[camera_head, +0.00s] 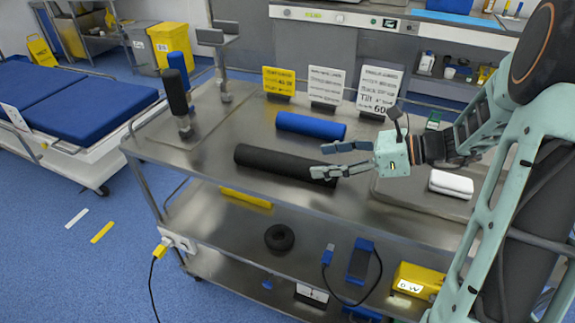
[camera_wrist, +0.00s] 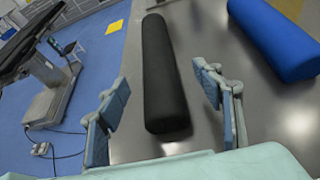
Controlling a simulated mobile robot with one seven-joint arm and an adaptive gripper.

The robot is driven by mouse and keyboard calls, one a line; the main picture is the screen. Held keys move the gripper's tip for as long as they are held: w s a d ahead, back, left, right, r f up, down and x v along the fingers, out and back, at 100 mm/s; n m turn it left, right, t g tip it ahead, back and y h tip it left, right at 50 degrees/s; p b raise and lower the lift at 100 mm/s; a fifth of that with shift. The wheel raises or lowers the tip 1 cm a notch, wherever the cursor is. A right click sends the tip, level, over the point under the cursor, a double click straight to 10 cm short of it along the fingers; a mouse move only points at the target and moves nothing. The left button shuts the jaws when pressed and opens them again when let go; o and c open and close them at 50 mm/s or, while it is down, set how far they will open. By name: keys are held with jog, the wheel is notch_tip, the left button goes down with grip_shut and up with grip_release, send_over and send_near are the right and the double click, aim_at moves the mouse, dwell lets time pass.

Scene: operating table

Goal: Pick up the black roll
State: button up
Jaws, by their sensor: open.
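The black roll (camera_head: 275,162) lies on the steel table top, near its front edge, in the head view. My gripper (camera_head: 330,159) is open at the roll's right end, its two fingers apart. In the wrist view the black roll (camera_wrist: 162,75) runs lengthwise away from me. The open fingers (camera_wrist: 160,110) stand either side of the line of its near end, with visible gaps to it. I cannot tell the height of the fingers over the table, and nothing is held.
A blue roll (camera_head: 311,126) lies behind the black one, and also shows in the wrist view (camera_wrist: 280,38). Three signs (camera_head: 326,86) stand at the back. A white folded item (camera_head: 451,184) lies right on a grey pad. An upright black padded post (camera_head: 176,92) stands left.

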aim_at(294, 163)
jog(key=b+x, duration=0.1)
jog(key=x, duration=0.7)
jog(key=shift+s+a+f+b, duration=0.1)
jog(key=shift+a+b, duration=0.15)
jog(key=shift+b, duration=0.05)
jog(key=c, duration=1.4)
